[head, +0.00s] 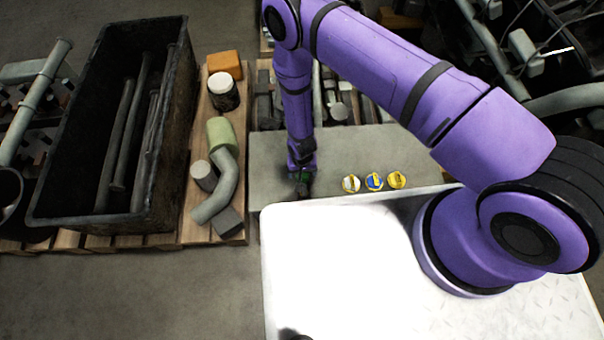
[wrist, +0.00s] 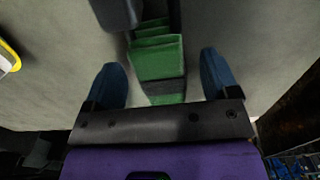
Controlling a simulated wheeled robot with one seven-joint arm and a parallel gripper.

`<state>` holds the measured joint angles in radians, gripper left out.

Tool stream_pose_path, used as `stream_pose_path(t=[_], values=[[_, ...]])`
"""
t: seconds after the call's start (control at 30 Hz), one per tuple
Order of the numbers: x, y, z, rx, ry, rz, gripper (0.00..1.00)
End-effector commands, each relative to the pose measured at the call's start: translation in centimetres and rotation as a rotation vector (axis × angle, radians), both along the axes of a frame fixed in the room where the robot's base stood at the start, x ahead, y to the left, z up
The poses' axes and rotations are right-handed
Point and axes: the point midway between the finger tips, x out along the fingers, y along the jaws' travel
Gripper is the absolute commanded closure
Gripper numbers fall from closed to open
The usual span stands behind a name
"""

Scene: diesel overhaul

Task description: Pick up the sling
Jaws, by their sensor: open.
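The sling (wrist: 157,58) is a green folded strap bundle with a dark band across it, seen in the wrist view. It lies on a grey surface between the two blue fingers of my gripper (wrist: 162,78). The fingers are apart, with a gap on each side of the sling. In the head view my gripper (head: 302,176) points down at the grey surface just beyond the white top. A small bit of green shows there, mostly hidden by my gripper.
A dark block (wrist: 118,12) is close to the sling. Several round yellow-rimmed tins (head: 374,182) stand to the right. A pallet with a green cylinder (head: 221,134) and a bent pipe (head: 222,188) is left, beside a black crate (head: 150,212).

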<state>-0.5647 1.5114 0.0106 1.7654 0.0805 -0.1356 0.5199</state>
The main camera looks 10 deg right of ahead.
Motion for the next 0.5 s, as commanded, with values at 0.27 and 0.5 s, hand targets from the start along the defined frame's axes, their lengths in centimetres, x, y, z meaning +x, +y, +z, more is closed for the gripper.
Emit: stream_pose_path(t=[0.27, 0.5], values=[[0.01, 0.01, -0.91, 0.000, 0.000, 0.000, 0.19], [0.01, 0.01, -0.88, 0.000, 0.000, 0.000, 0.54]])
